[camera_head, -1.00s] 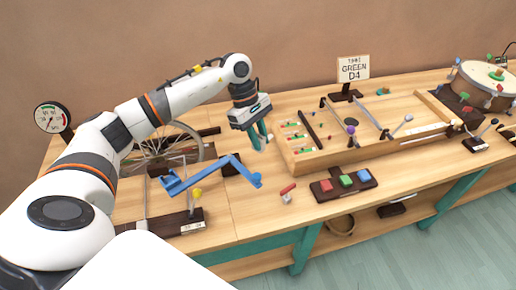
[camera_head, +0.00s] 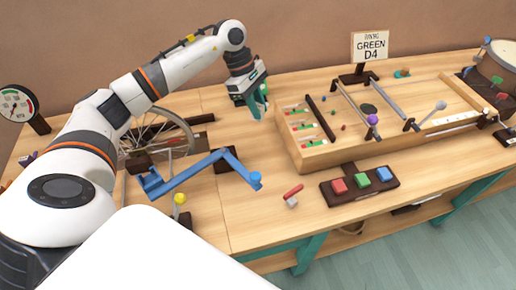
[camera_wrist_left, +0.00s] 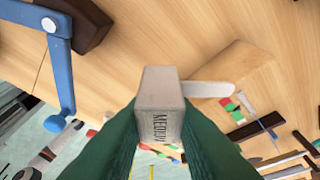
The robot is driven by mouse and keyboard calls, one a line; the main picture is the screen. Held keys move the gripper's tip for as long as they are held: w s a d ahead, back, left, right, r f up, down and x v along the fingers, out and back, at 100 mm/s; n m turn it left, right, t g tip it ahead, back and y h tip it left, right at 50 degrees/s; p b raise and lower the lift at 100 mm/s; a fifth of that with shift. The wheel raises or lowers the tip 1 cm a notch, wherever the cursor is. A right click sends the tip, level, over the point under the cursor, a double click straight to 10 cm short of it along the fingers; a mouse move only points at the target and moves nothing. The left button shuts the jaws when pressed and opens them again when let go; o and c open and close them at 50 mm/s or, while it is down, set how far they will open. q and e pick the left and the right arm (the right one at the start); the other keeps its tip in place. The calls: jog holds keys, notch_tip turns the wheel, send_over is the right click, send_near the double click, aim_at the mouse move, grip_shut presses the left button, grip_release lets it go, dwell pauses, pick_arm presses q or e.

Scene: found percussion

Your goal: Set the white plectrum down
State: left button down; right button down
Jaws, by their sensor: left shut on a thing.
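The white plectrum is held by its pale grey block (camera_wrist_left: 160,108), lettered on one side, between the green fingers of my left gripper (camera_wrist_left: 160,135). Its white tongue (camera_wrist_left: 208,89) sticks out to the right in the left wrist view. In the head view my left gripper (camera_head: 256,106) is shut, pointing down by the left end of the wooden stringed box (camera_head: 290,142). The plectrum is hard to make out there. I cannot tell its height over the wooden table (camera_head: 225,210). My right gripper is not in view.
A red plectrum (camera_head: 293,190) lies on the table before the box. Red, green and blue buttons (camera_head: 362,178) stand right of it. A blue crank (camera_head: 205,165) and spoked wheel (camera_head: 165,140) are left. A GREEN D4 sign (camera_head: 369,47) stands behind. Bare table lies between crank and box.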

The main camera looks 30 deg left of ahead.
pick_arm(q)
jog(key=shift+w+a+f+b, duration=0.1)
jog(key=shift+f+b, duration=0.2)
jog(key=shift+f, duration=0.75)
notch_tip(320, 180, down, 9)
jog(key=shift+f+p, duration=0.15)
jog(key=shift+p, duration=0.35)
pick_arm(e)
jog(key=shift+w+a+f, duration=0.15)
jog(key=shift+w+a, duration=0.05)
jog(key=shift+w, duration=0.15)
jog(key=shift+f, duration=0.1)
pick_arm(q)
jog(key=c, duration=1.2)
grip_release()
jog(key=shift+f, duration=0.1)
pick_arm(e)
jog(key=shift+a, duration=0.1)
